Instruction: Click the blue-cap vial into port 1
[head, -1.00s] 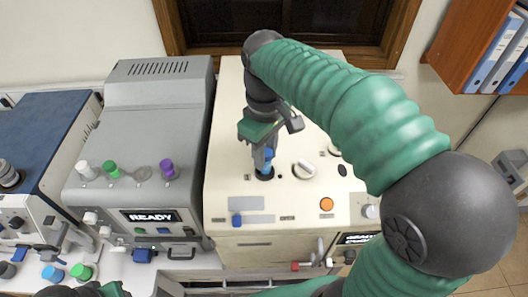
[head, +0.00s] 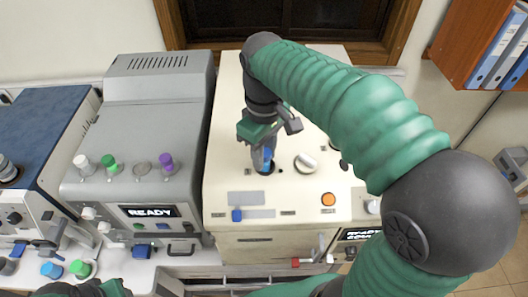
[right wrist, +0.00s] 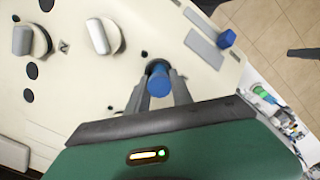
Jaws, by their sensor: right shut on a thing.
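The blue-cap vial (head: 268,154) stands at a dark round port, port 1 (head: 264,170), on the top of the cream machine (head: 228,180). My right gripper (head: 263,158) reaches down from above and is shut on the vial. In the right wrist view, the blue cap (right wrist: 159,86) sits between the two fingers, with the dark port ring (right wrist: 156,66) just beyond it. The vial's lower part is hidden, so I cannot tell how deep it sits. My left arm's green and dark end (head: 95,289) shows only at the bottom edge; its fingers cannot be made out.
A white knob (head: 306,162) and an orange button (head: 328,199) are right of the port. A grey machine (head: 140,110) at the left holds white, green and purple caps and reads READY. Blue (head: 52,270) and green (head: 80,268) caps lie on the bench at the lower left.

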